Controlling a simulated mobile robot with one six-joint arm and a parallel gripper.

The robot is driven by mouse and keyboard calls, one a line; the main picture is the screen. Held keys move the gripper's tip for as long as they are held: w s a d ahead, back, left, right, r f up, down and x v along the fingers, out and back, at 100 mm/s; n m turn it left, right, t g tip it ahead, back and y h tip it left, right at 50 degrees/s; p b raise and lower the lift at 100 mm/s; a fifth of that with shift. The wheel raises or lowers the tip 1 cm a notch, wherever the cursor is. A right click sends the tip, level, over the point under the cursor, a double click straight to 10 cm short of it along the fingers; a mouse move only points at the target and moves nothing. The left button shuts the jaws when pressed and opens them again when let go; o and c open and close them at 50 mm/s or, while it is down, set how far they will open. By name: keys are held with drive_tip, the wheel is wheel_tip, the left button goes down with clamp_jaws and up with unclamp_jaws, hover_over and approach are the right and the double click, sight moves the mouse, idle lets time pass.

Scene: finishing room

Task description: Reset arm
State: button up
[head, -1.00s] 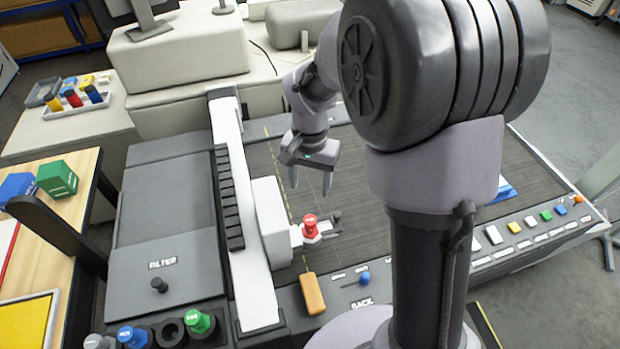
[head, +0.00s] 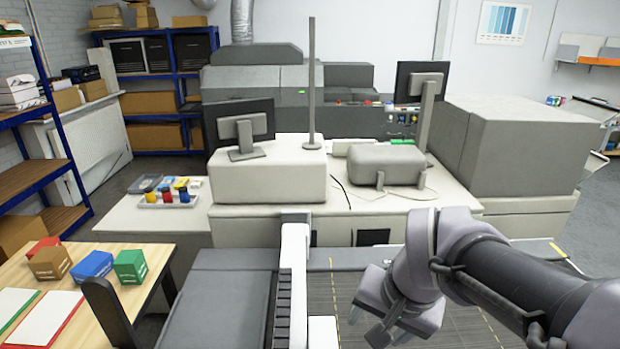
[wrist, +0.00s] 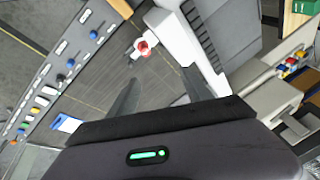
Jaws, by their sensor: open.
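My gripper (head: 366,328) is low at the right of the middle in the head view, above the dark feed table (head: 480,325). My grey arm reaches in from the lower right. In the wrist view my gripper (wrist: 161,76) has its two dark fingers spread apart with nothing between them. Beyond the fingers, the red knob (wrist: 143,47) sits on a white block attached to the white rail (wrist: 175,38). The knob is apart from the fingers. It is out of view in the head view.
The white rail (head: 293,270) runs beside the feed table. At the left, a wooden table (head: 150,265) holds small coloured boxes and paper. Pale machine housings (head: 270,185) and monitors stand behind. In the wrist view, coloured buttons and knobs line the panel (wrist: 60,70).

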drive_tip(key=s+a+r+n+t+y, duration=0.1)
drive_tip(key=s+a+r+t, duration=0.15)
drive_tip(key=s+r, duration=0.35)
drive_tip(key=s+f+b, duration=0.2)
drive_tip(key=f+b, duration=1)
drive_tip(key=f, duration=0.2)
drive_tip(key=s+f+b, duration=0.3)
drive_tip(key=f+b, duration=0.9)
drive_tip(key=f, duration=0.2)
drive_tip(key=shift+d+f+b, duration=0.3)
drive_tip(key=shift+d+f, duration=0.1)
